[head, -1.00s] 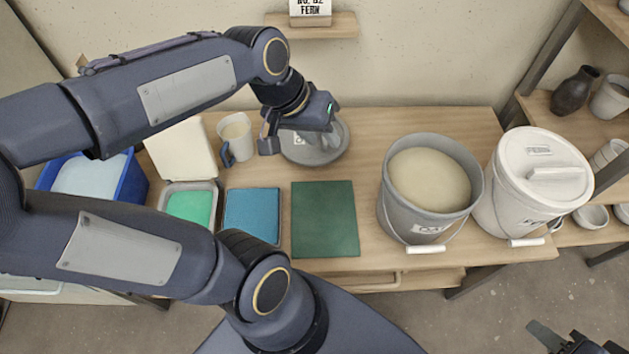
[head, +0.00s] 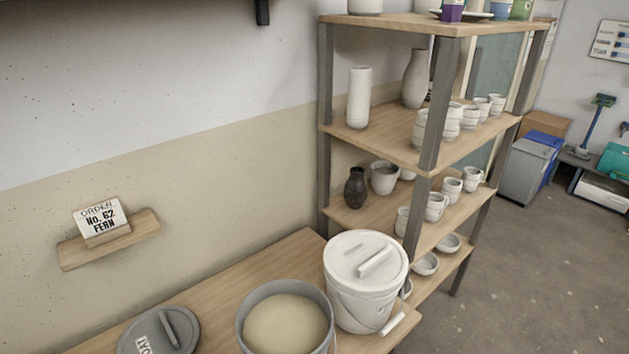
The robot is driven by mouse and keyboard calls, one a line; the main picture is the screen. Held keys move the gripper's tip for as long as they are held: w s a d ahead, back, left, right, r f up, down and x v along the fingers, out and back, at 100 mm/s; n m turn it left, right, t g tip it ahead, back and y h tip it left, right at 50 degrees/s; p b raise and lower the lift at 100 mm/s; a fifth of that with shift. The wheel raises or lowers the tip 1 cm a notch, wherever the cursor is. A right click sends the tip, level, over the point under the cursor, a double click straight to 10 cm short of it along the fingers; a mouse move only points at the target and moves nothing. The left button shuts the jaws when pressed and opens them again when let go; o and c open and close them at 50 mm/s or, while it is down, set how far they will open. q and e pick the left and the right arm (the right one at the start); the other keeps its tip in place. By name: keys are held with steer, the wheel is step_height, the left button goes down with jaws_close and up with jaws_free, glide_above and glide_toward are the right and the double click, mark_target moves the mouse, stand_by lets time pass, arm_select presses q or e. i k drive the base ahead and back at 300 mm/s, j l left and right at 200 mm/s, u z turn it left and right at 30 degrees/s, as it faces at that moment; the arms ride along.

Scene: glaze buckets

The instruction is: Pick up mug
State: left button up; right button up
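The mug on the bench is outside this view. Neither of my grippers shows. Several small pale cups (head: 435,207) stand on the shelf unit; I cannot tell whether any has a handle. A grey lid (head: 145,345) with a bar handle lies on the bench at the lower left, cut off by the frame's bottom edge. An open grey bucket (head: 243,332) of cream glaze (head: 285,325) stands to its right. A white bucket (head: 362,302) with its lid on stands beside that.
A wooden shelf unit (head: 385,138) with vases, cups and bowls stands behind and right of the bench (head: 230,275). An order card (head: 101,217) reading "No. 62 FERN" sits on a small wall shelf (head: 135,232). Open floor (head: 530,270) lies at the right.

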mark_target(451, 187)
steer(key=u, duration=0.45)
steer(key=k+j+u, duration=0.1)
steer(key=u, duration=0.4)
steer(key=j+u, duration=0.1)
steer(key=u, duration=0.35)
steer(key=j+u, duration=0.1)
steer(key=u, duration=0.35)
steer(key=j+u, duration=0.1)
steer(key=u, duration=0.4)
steer(key=z, duration=3.25)
steer(key=i+l, duration=0.1)
steer(key=l, duration=0.3)
steer(key=i+l, duration=0.15)
steer(key=l, duration=0.2)
steer(key=i+l+z, duration=0.15)
steer(key=i+l, duration=0.2)
steer(key=i+l+z, duration=0.2)
steer(key=i, duration=0.3)
steer(key=i+l+z, duration=0.15)
steer(key=i, duration=0.25)
steer(key=i+l+z, duration=0.2)
steer(key=i, duration=0.3)
steer(key=l, duration=0.05)
